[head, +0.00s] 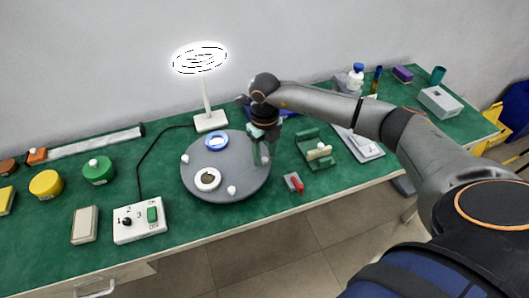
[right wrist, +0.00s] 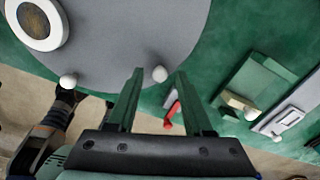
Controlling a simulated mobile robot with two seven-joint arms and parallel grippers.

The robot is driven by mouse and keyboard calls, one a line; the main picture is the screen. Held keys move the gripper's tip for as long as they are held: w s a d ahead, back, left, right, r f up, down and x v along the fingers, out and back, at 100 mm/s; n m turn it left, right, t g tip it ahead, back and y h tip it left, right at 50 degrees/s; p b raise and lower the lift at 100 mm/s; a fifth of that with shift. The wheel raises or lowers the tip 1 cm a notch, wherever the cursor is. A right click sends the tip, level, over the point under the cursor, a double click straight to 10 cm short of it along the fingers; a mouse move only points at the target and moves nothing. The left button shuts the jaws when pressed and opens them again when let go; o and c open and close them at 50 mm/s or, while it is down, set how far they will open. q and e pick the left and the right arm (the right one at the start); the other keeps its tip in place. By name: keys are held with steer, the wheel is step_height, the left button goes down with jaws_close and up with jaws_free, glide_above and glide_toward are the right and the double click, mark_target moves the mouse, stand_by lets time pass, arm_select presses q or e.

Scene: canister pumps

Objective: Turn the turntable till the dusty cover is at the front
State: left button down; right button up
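The grey round turntable (head: 240,177) lies on the green bench with small white knobs near its rim. A white ring with a speckled brown centre (head: 207,179), which looks like the dusty cover, sits front-left on it. It also shows in the right wrist view (right wrist: 37,22). A blue ring with a pale centre (head: 217,142) sits toward the back. My right gripper (head: 262,158) is low over the turntable's right edge, fingers down. In the right wrist view it is open, with a white knob (right wrist: 160,74) between or just beyond its fingertips; contact is unclear. My left gripper is not visible.
A white switch box (head: 140,221) with a dial and green switch stands front-left. A lamp (head: 210,121) stands behind the turntable. A red-handled item (head: 294,183) and a green fixture (head: 318,150) lie close on the right. Yellow and green lidded pots stand at left.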

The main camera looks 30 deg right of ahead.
jaws_close()
stand_by(1.2)
